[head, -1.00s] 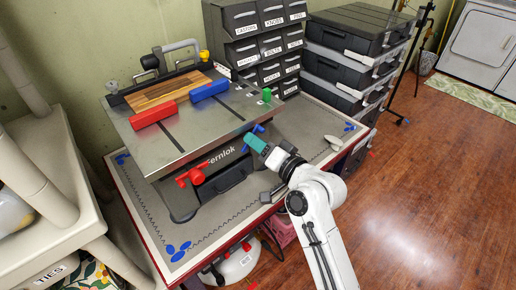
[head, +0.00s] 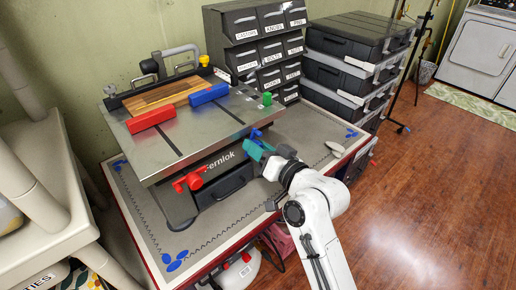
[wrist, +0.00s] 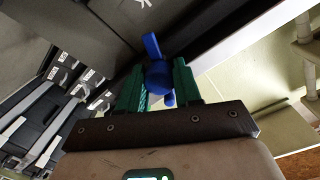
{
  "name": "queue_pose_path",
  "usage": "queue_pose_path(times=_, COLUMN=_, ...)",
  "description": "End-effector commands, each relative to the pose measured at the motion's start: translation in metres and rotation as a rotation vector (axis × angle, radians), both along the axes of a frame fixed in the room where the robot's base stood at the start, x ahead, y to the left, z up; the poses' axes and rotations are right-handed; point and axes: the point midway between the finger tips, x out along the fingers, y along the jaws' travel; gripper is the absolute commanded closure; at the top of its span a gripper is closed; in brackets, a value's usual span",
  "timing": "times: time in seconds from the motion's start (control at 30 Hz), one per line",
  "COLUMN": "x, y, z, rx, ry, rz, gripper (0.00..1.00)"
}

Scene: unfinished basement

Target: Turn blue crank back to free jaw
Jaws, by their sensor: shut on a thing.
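The blue crank (head: 256,134) is on the front of the grey metal vise table (head: 222,127), near its right end. My gripper (head: 259,148) has teal-green fingers and is shut on the crank. In the wrist view the crank's blue hub (wrist: 157,78) sits between the two fingers, with one blue arm sticking out beyond them. The blue jaw (head: 208,94) and the red jaw (head: 151,119) lie along the front edge of the striped wood board (head: 165,95). I cannot tell whether a gap separates the blue jaw from the board.
A red crank (head: 188,181) is on the same front, to the left. A green peg (head: 267,99) stands on the tabletop's right corner. Labelled drawers (head: 262,50) and stacked black cases (head: 350,70) stand behind. A pale tool (head: 335,147) lies on the bench's right side.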

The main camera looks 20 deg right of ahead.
Motion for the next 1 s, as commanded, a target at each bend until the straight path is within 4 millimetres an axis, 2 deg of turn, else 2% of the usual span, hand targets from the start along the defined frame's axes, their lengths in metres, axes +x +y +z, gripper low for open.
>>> queue_pose_path(times=0.13, x=-0.001, y=0.0, z=-0.005, rx=-0.001, ry=0.01, rz=0.001, gripper=0.97)
queue_pose_path(times=0.17, x=-0.001, y=0.0, z=-0.005, rx=0.0, ry=0.01, rz=0.001, gripper=0.66)
queue_pose_path(times=0.4, x=0.0, y=0.0, z=-0.003, rx=0.0, ry=0.006, rz=0.001, gripper=0.43)
queue_pose_path(times=0.73, x=-0.005, y=-0.002, z=-0.002, rx=0.001, ry=0.004, rz=0.0, gripper=0.42)
queue_pose_path(times=0.87, x=-0.021, y=-0.006, z=-0.002, rx=0.001, ry=0.004, rz=-0.001, gripper=0.42)
queue_pose_path(times=1.0, x=-0.047, y=-0.015, z=-0.001, rx=0.001, ry=0.005, rz=-0.002, gripper=0.42)
